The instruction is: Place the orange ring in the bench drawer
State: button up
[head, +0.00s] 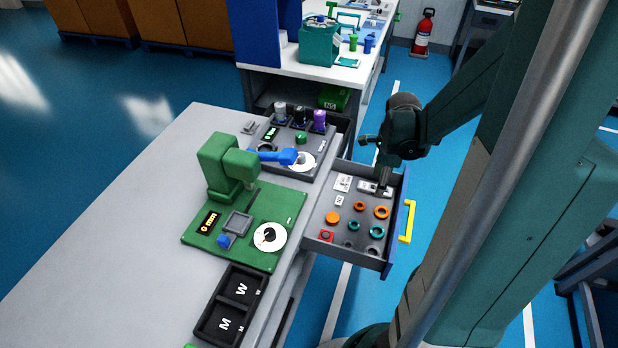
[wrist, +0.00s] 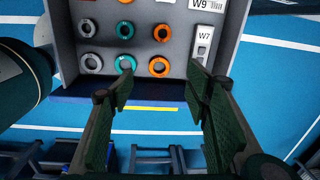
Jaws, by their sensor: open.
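The bench drawer (head: 318,236) is pulled out from the grey bench and holds several rings in rows. Orange rings (head: 381,212) lie in it, two of them with clear holes; an orange round piece (head: 332,219) lies further left. In the wrist view, orange rings (wrist: 160,67) and (wrist: 162,33) show one behind the other, beside teal rings (wrist: 125,64). My gripper (head: 383,187) is over the drawer's far right part in the head view. In the wrist view its fingers (wrist: 160,88) are apart, with nothing held between them. Its height above the drawer floor is hard to judge.
Labelled blocks, W7 (wrist: 202,45) and W9 (wrist: 207,4), lie near the rings. The drawer has a yellow handle (head: 407,221). On the bench are a green fixture (head: 225,165), a black M/W tray (head: 232,302) and a grey gauge panel (head: 285,170). Blue floor lies right of the drawer.

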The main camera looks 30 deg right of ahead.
jog(key=a+r+n+t, duration=0.3)
jog(key=a+r+n, duration=1.05)
jog(key=a, duration=0.25)
jog(key=s+a+r+n+t, duration=0.1)
jog(key=s+a+r+n, duration=0.2)
jog(key=a+n, duration=0.3)
jog(key=s+a+r+n+t, duration=0.2)
jog(key=a+r+n, duration=0.3)
jog(key=a+n, duration=0.1)
jog(key=shift+s+a+n+t, duration=0.3)
jog(key=shift+s+a+n, duration=0.1)
jog(key=shift+a, duration=0.25)
jog(key=shift+c, duration=0.7)
